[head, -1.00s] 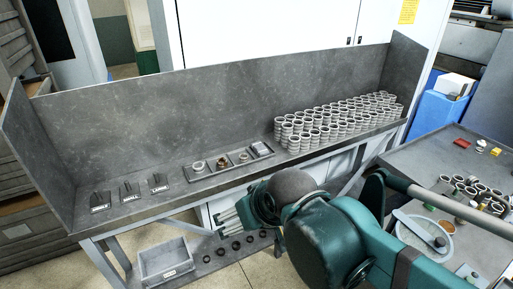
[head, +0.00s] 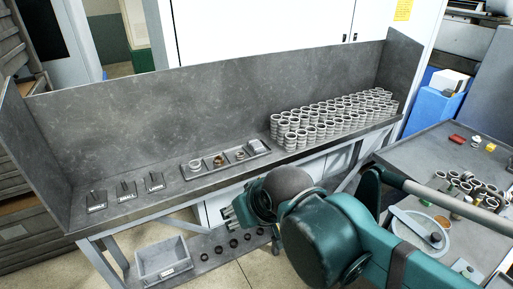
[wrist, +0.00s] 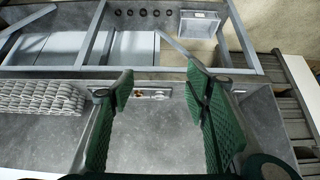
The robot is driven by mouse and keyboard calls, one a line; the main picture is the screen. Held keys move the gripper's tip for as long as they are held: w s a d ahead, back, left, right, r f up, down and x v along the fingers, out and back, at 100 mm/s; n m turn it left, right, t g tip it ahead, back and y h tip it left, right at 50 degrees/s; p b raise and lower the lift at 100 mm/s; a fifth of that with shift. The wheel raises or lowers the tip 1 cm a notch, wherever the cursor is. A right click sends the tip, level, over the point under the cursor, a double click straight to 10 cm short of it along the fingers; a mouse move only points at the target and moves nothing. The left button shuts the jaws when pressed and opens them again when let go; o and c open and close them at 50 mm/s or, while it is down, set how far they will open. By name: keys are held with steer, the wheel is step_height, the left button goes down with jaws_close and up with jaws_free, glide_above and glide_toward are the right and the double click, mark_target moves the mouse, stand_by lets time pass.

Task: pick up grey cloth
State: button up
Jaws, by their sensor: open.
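The grey cloth (head: 257,146) appears as a small folded pad in the right-end compartment of a dark tray (head: 186,175) on the grey bench. My gripper (head: 231,214) is in front of the bench's front edge, below and left of the cloth in the head view, apart from it. In the wrist view my gripper (wrist: 160,84) is open, with its green ribbed fingers wide apart and nothing between them. The tray (wrist: 152,92) shows far off between the fingers there; I cannot make out the cloth in that view.
Many grey rings (head: 325,122) stand stacked right of the tray. A high back panel (head: 210,100) closes the bench. A grey bin (head: 162,262) sits below.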

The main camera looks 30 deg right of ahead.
steer(key=shift+w+r, duration=0.1)
steer(key=w+d+r+g+p, duration=0.15)
steer(key=w+d, duration=0.25)
steer(key=w, duration=0.6)
steer(key=w+d+r+p, duration=0.15)
steer(key=w+d, duration=0.25)
steer(key=w, duration=0.5)
steer(key=w+d+r+p, duration=0.15)
steer(key=w+d, duration=0.35)
steer(key=w, duration=0.5)
steer(key=shift+g, duration=0.55)
steer(key=w+d+f+p, duration=0.1)
steer(key=w+d+f, duration=0.4)
steer(key=w+d, duration=0.1)
steer(key=w+d+f+p, duration=0.1)
steer(key=w+d+f, duration=0.5)
steer(key=w+d, duration=0.1)
steer(key=w+d+f+p, duration=0.1)
steer(key=w+d+f, duration=0.4)
steer(key=w+d, duration=0.1)
steer(key=shift+w+d+f, duration=0.15)
steer(key=shift+w+d, duration=0.05)
steer(key=shift+w, duration=0.1)
steer(key=shift+w+d+f, duration=0.1)
steer(key=shift+d+f, duration=0.1)
steer(key=shift+f, duration=0.05)
steer(key=shift+f, duration=0.1)
